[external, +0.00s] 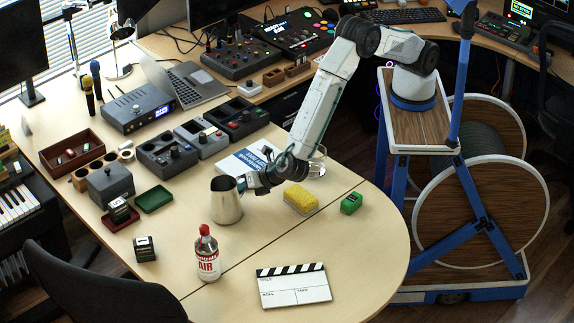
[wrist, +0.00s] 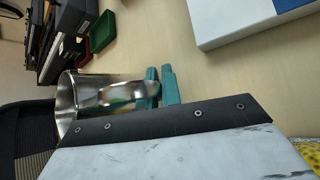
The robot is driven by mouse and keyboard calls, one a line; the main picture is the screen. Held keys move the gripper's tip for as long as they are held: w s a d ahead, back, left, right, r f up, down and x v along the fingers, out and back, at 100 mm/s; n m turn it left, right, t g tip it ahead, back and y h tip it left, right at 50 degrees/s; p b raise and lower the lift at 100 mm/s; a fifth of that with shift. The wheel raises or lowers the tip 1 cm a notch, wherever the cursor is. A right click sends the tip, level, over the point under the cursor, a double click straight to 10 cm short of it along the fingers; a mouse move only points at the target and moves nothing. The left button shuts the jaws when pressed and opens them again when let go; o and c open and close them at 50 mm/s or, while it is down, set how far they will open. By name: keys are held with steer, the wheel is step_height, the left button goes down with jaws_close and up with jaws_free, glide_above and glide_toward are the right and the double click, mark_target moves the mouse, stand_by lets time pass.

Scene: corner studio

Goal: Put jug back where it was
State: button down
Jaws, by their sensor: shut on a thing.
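The jug (external: 226,200) is a shiny metal pitcher with a handle on its right side. It is upright on or just above the desk in the external view; I cannot tell whether its base touches. My gripper (external: 249,184) reaches in from the right and is shut on the jug's handle. In the wrist view the jug (wrist: 85,95) lies sideways in the picture, and the teal fingertips (wrist: 160,88) are at its handle. The dark wrist plate hides part of the fingers and of the jug's lower edge there.
A red-white air can (external: 207,254) stands in front of the jug. A green tray (external: 154,199) is left. A clapperboard (external: 293,286) lies in front.

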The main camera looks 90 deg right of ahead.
steer(key=shift+f, duration=0.15)
steer(key=shift+f, duration=0.1)
steer(key=c, duration=1.6)
jaws_free()
